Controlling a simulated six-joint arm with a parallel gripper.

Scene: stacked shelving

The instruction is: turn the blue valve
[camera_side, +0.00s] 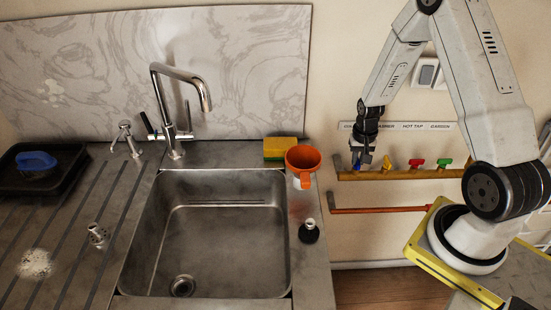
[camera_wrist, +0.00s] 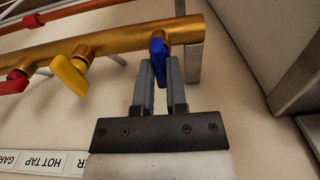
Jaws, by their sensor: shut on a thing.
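The blue valve (camera_wrist: 158,48) is a small lever handle at the end of a brass pipe (camera_wrist: 115,38) on the wall. In the wrist view its handle lies between my two grey fingers. My gripper (camera_wrist: 160,75) is shut on this handle, one finger on each side. In the side view my gripper (camera_side: 364,162) points down at the left end of the brass pipe (camera_side: 400,174) and mostly hides the blue valve there.
Yellow (camera_side: 387,162), red (camera_side: 416,163) and green (camera_side: 444,162) valves sit to the right on the same pipe. A label strip (camera_side: 415,126) is above. A red pipe (camera_side: 380,210) runs below. An orange funnel (camera_side: 303,160) and a yellow sponge (camera_side: 283,147) stand by the sink (camera_side: 215,250).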

